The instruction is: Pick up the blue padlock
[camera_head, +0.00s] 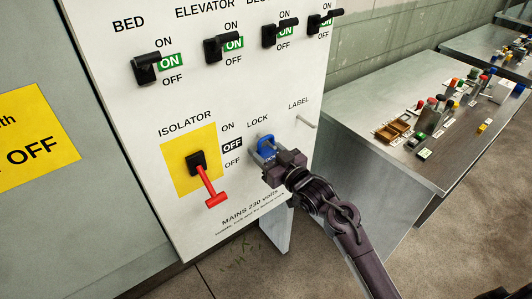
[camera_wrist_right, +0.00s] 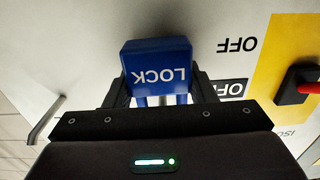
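The blue padlock (camera_head: 266,147) is at the LOCK position on the white panel, right of the isolator. It has a blue shackle at the top and white lettering on its body. In the right wrist view the padlock (camera_wrist_right: 157,62) appears upside down between the two black fingers, with no clear gap at either side. My right gripper (camera_head: 274,168) is at the padlock, shut on its body, and covers its lower part in the head view. My left gripper is not in view.
The red isolator handle (camera_head: 210,184) on its yellow plate (camera_head: 178,158) is close to the left. A bare metal peg (camera_head: 306,121) sticks out under LABEL. Black switches (camera_head: 145,69) line the top. A metal table (camera_head: 370,112) with small items stands right.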

